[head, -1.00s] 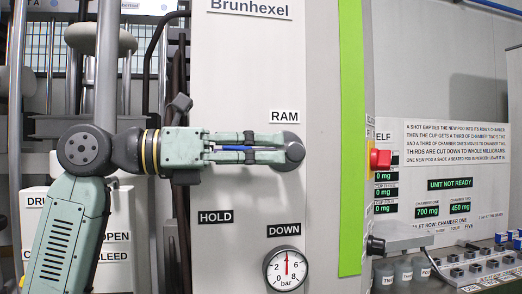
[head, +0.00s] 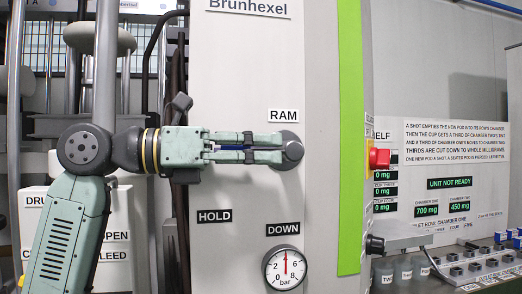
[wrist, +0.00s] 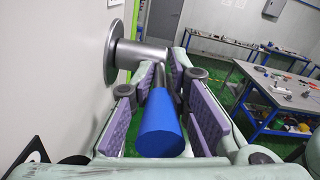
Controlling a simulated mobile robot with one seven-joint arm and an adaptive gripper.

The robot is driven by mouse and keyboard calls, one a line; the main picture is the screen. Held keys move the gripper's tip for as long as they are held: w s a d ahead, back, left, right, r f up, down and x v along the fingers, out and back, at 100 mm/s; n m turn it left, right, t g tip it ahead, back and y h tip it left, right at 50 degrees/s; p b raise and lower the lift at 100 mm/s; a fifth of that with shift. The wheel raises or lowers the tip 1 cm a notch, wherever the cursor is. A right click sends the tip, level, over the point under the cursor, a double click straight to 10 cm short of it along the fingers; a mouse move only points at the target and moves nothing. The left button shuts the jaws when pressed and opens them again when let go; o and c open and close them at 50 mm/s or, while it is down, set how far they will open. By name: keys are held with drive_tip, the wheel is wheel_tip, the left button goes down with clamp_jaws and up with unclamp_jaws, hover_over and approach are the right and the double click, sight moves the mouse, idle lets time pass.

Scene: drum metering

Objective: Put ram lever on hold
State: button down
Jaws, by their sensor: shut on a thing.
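The ram lever has a round grey hub (head: 291,151) on the pale panel, just under the RAM sign (head: 284,116). Its blue handle (head: 236,147) lies roughly level to the left of the hub, mostly hidden between my fingers. In the wrist view the blue grip (wrist: 160,130) and its grey shaft run between the purple pads toward the hub (wrist: 112,55). My gripper (head: 278,149) comes in from the left and is shut on the lever, with its tips near the hub. The HOLD sign (head: 215,217) is below and left of the hub; the DOWN sign (head: 283,229) is below it.
A round pressure gauge (head: 285,267) sits under DOWN, its needle pointing about straight up. A red knob (head: 379,158) and a bench with several cups are at the right. A dark upright rod stands behind my wrist. The panel face between lever and signs is clear.

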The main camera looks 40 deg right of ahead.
sight(286, 158)
drive_tip(key=shift+a, duration=0.1)
drive_tip(key=f+h+b, duration=0.1)
drive_tip(key=b, duration=0.2)
drive_tip(key=shift+w+f+g+h+b, duration=0.1)
drive_tip(key=shift+f+g+h+b, duration=0.2)
drive_tip(key=shift+h+b, duration=0.1)
drive_tip(key=f+g+h+b, duration=0.1)
drive_tip(key=b, duration=0.1)
drive_tip(key=shift+h+b, duration=0.3)
drive_tip(key=shift+b, duration=0.1)
drive_tip(key=h+b, duration=0.1)
drive_tip(key=b, duration=0.1)
drive_tip(key=f+g+h+b, duration=0.1)
drive_tip(key=b, duration=0.1)
drive_tip(key=shift+s+d, duration=0.25)
drive_tip(key=shift+d, duration=0.1)
drive_tip(key=shift+s+d+f+g+h+b, duration=0.15)
drive_tip(key=shift+g+h+b, duration=0.25)
drive_tip(key=shift+h+b, duration=0.3)
drive_tip(key=shift+d+g+h+b, duration=0.1)
drive_tip(key=shift+g+h+b, duration=0.35)
drive_tip(key=shift+b, duration=0.3)
drive_tip(key=shift+s+g, duration=0.1)
drive_tip(key=shift+g, duration=0.15)
drive_tip(key=c, duration=2)
unclamp_jaws()
drive_tip(key=shift+o, duration=1.4)
drive_tip(key=shift+a, duration=0.15)
